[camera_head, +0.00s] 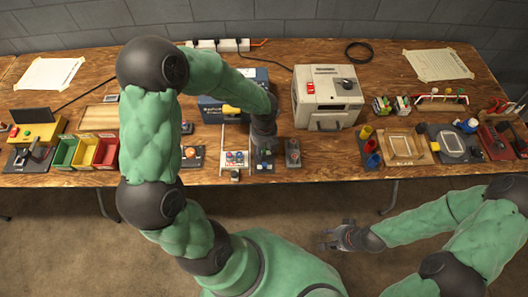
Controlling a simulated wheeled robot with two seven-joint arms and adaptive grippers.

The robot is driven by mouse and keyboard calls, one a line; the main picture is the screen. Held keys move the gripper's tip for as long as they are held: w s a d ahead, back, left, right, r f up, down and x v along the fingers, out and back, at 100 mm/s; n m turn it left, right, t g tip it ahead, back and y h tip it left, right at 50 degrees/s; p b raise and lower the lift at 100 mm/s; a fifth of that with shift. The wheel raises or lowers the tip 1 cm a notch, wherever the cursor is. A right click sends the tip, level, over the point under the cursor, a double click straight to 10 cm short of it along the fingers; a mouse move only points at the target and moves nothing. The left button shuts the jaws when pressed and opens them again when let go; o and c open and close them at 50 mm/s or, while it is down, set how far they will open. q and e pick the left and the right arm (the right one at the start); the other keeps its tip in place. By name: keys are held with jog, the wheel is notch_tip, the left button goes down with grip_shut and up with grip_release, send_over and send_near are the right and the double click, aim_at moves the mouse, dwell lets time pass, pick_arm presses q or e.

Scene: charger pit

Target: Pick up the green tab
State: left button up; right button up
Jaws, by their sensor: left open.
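My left gripper (263,144) points down over a small dark panel (263,162) near the front of the table, left of centre. The panel carries small coloured parts, partly hidden by the gripper. I cannot clearly make out the green tab; a small greenish spot shows on this panel just below the fingers. Whether the fingers touch anything is too small to tell. My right gripper (338,237) hangs in front of the table over the floor, empty, with its fingers apart.
Beside the panel are a white button board (235,159) and a dark switch (293,153). A beige machine (328,97) and a blue box (212,108) stand behind. Coloured bins (86,151) are left. Small racks and a wooden tray (402,148) are right. Table space right of the switch is clear.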

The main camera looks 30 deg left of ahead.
pick_arm(q)
jog(key=c, duration=0.8)
jog(key=shift+r, duration=0.1)
